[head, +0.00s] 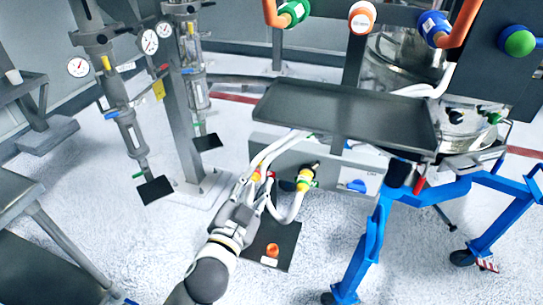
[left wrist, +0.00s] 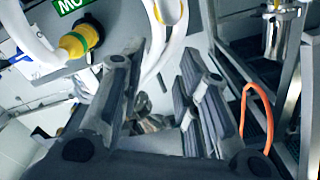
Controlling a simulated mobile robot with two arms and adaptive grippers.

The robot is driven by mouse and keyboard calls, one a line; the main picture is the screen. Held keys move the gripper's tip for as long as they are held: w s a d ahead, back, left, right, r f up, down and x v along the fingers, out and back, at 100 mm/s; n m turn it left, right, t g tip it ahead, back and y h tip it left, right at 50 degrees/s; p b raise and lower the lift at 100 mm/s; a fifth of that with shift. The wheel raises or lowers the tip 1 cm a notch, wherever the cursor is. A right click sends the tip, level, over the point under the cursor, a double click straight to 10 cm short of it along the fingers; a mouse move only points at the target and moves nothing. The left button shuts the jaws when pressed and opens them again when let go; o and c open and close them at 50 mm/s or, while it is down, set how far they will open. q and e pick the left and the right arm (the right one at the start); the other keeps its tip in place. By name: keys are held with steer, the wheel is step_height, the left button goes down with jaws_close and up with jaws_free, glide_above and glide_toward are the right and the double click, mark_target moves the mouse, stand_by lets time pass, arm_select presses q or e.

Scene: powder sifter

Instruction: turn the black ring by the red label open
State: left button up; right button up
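My left gripper (head: 250,188) reaches up from the bottom of the head view to the left end of a grey box with white hoses. In the left wrist view its two fingers stand apart with a gap between them, and the gripper (left wrist: 160,75) holds nothing that I can see. A small red patch (head: 270,174) shows just beyond the fingertips, by a yellow-orange fitting (head: 257,175). The black ring by the red label cannot be made out. Another yellow fitting with a black ring (head: 305,178) is to the right, beside a green label (left wrist: 70,4). My right gripper is not in view.
White hoses (head: 290,211) loop close around my left gripper. A dark mat (head: 284,251) with an orange piece (head: 272,250) lies on the floor below. A grey tray (head: 345,112) overhangs the grey box (head: 330,182). A blue wheeled frame (head: 367,245) stands to the right.

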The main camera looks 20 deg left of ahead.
mark_target(270, 155)
arm_select(q)
steer(key=w+p, duration=0.1)
steer(key=w, duration=0.8)
steer(key=shift+w+d+f, duration=0.1)
steer(key=shift+w+d, duration=0.05)
steer(key=shift+w, duration=0.2)
jaws_close()
